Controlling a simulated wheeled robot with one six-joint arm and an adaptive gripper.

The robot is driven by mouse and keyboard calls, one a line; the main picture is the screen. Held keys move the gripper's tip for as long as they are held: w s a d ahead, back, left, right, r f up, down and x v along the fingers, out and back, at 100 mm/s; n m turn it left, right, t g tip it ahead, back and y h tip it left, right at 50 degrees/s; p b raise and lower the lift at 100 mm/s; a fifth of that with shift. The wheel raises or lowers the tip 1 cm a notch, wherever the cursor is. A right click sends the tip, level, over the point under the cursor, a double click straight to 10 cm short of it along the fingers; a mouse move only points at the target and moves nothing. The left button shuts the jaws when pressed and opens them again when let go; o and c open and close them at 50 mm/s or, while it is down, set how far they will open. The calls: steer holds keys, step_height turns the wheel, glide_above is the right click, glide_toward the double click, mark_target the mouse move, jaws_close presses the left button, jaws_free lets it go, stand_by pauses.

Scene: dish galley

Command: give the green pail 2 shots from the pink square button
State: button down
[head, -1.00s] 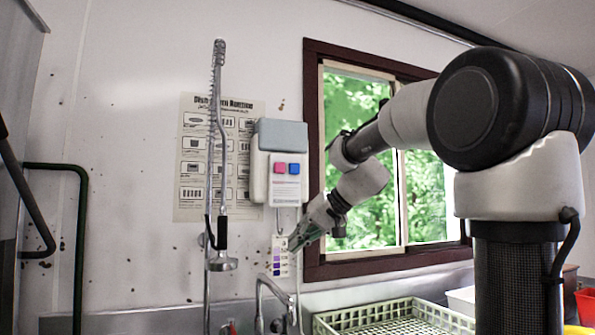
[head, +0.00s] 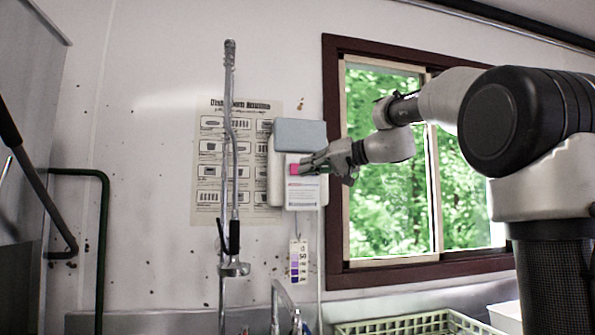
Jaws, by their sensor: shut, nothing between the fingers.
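The pink square button (head: 294,169) is on the front of a white and grey dispenser (head: 277,185) on the wall, left of the window. My gripper (head: 304,170) is shut and empty, with its fingertips right at the button. I cannot tell whether the tips touch or press it. The gripper hides the blue button beside the pink one. The green pail is not seen in this view.
A spray faucet (head: 232,180) stands left of the dispenser, in front of a wall poster (head: 208,170). A pale dish rack (head: 400,326) is at the bottom right. A test-colour card (head: 299,262) hangs below the dispenser. The window (head: 390,180) is behind my arm.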

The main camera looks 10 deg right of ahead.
mark_target(296, 169)
steer(key=shift+w, duration=0.15)
steer(key=w, duration=0.8)
steer(key=shift+w, duration=0.25)
steer(key=shift+w, duration=0.15)
stand_by(1.1)
steer(key=shift+w, duration=0.3)
steer(key=shift+w, duration=0.65)
stand_by(1.3)
steer(key=shift+s, duration=1.1)
steer(key=shift+w, duration=0.4)
